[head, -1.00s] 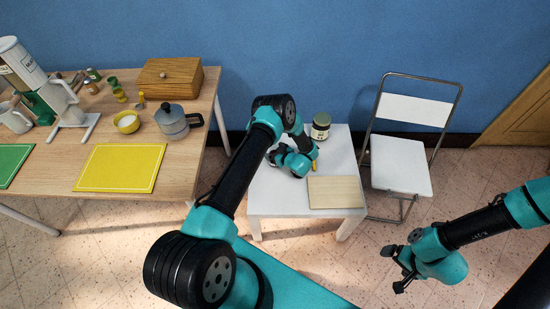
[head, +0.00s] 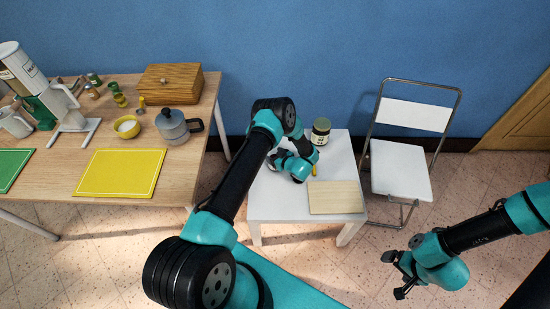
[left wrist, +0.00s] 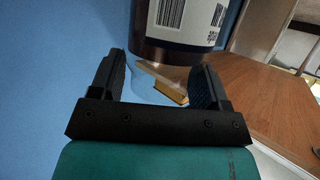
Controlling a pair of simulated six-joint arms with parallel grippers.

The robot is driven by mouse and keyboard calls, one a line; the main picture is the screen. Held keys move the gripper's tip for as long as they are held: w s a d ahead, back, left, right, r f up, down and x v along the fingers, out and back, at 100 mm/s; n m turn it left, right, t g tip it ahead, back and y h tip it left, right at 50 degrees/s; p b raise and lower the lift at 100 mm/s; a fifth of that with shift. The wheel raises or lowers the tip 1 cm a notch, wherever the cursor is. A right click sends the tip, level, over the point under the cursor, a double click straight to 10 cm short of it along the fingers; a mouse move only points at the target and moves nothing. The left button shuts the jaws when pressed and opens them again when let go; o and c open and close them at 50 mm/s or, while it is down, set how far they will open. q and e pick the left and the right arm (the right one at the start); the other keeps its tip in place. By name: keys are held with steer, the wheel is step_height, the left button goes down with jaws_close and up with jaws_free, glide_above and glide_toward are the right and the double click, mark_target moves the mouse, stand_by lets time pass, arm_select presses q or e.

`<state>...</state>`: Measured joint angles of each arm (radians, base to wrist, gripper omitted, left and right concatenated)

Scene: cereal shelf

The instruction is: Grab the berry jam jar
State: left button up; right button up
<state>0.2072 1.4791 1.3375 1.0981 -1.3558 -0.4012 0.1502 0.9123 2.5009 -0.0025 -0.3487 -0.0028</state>
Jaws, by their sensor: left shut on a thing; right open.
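The label's name cannot be read. My left gripper (left wrist: 160,70) is shut on the jar. In the head view its fingers are mostly hidden behind my left wrist. My right gripper (head: 394,274) is open and empty, over the floor at the lower right.
The white table (head: 280,205) also bears a wooden board (head: 335,197) and a small yellow item (head: 314,170). A white folding chair (head: 400,170) stands close on its right. A wooden counter (head: 190,183) at the left holds a kettle (head: 172,125) and a yellow board (head: 120,172).

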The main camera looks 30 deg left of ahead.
arm_select(q)
steer(key=r, duration=0.2)
steer(key=shift+s+d+r, duration=0.25)
steer(key=shift+s+r, duration=0.1)
steer(key=shift+r, duration=0.05)
steer(key=s+d+r, duration=0.1)
steer(key=s+d, duration=0.6)
steer(key=s, duration=0.6)
steer(key=shift+d+r, duration=0.2)
steer(key=shift+d, duration=0.2)
